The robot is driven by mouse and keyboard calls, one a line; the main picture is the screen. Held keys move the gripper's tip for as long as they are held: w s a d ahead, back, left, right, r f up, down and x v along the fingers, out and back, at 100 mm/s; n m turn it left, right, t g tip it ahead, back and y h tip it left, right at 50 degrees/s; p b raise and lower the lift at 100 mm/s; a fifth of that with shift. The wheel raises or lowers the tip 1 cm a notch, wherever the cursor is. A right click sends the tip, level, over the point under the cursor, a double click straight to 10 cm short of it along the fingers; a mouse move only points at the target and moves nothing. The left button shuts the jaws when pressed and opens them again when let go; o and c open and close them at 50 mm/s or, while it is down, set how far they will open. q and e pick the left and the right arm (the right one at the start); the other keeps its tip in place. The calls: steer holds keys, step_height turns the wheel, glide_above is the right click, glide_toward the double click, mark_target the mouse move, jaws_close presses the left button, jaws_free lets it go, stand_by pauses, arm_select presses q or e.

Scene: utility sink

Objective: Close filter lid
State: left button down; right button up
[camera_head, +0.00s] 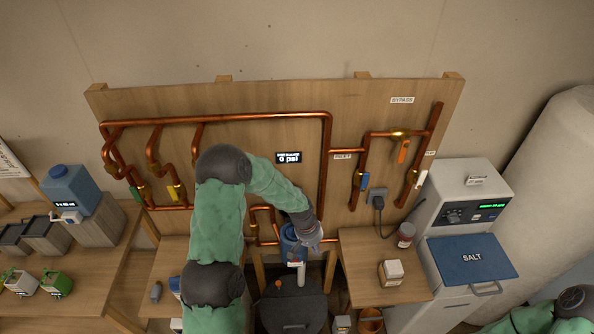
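A blue cylindrical housing (291,246), which looks like the filter, stands below the copper pipes at the middle of the board. My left gripper (313,240) is at its upper right side, close to it or touching; I cannot tell which. The gripper is small and partly hidden by my own wrist, so its finger opening does not show. The filter lid cannot be made out apart from the housing, and my arm covers part of that area. My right arm shows only at the bottom right corner, with its gripper out of view.
A dark lidded tank (293,308) stands below the housing. A wooden table (365,262) to the right holds a jar (405,235) and a small white-topped container (391,271). The salt unit (470,258) has its blue lid down. Copper pipes (230,118) with coloured valve handles run along the board.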

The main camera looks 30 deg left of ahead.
arm_select(q)
steer(key=w+a+r+n+y, duration=0.1)
steer(key=w+a+r, duration=0.2)
steer(key=a+r, duration=0.35)
steer(key=w+a+r+n+y, duration=0.1)
steer(key=w+a+r+y, duration=0.2)
steer(key=r, duration=0.7)
steer(key=w+a+r+n, duration=0.1)
steer(key=w+a+r, duration=0.35)
steer(key=r, duration=0.35)
steer(key=shift+t, duration=0.4)
steer(key=x, duration=0.3)
steer(key=p+x, duration=0.1)
steer(key=x, duration=0.2)
steer(key=p+x, duration=0.1)
steer(key=x, duration=0.2)
steer(key=shift+s+a+f, duration=0.25)
steer(key=shift+a+f, duration=0.05)
steer(key=shift+a, duration=0.15)
arm_select(e)
steer(key=v, duration=0.2)
steer(key=shift+w+r, duration=0.3)
steer(key=shift+r, duration=0.05)
steer(key=shift+f, duration=0.15)
